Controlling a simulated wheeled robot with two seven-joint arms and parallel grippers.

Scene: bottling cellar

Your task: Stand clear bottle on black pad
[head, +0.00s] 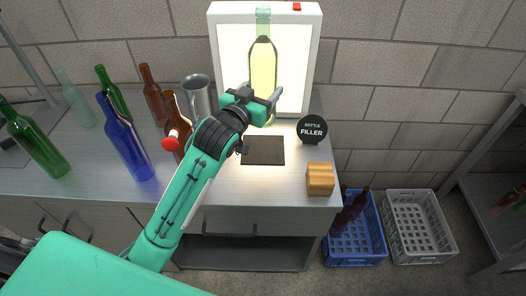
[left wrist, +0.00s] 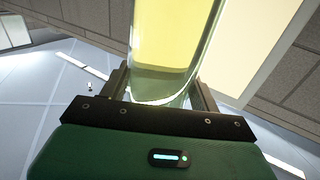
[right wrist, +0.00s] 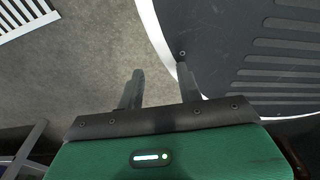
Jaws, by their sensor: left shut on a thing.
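A clear bottle (head: 263,62) stands about upright in the head view, against a lit white panel. My left gripper (head: 263,98) is shut on its lower part, above and behind the black pad (head: 263,150). In the left wrist view the bottle (left wrist: 165,45) is between the fingers of the left gripper (left wrist: 160,88). The gripper hides part of the bottle's lower end, and I cannot tell how high its base is. The pad is flat on the counter and bare. My right gripper (right wrist: 160,88) is open and empty in the right wrist view, away from the counter.
Green (head: 35,140), blue (head: 125,140) and brown bottles (head: 153,95), a pale bottle (head: 75,100) and a metal jug (head: 196,95) stand left of the pad. Crates (head: 418,225) stand on the floor.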

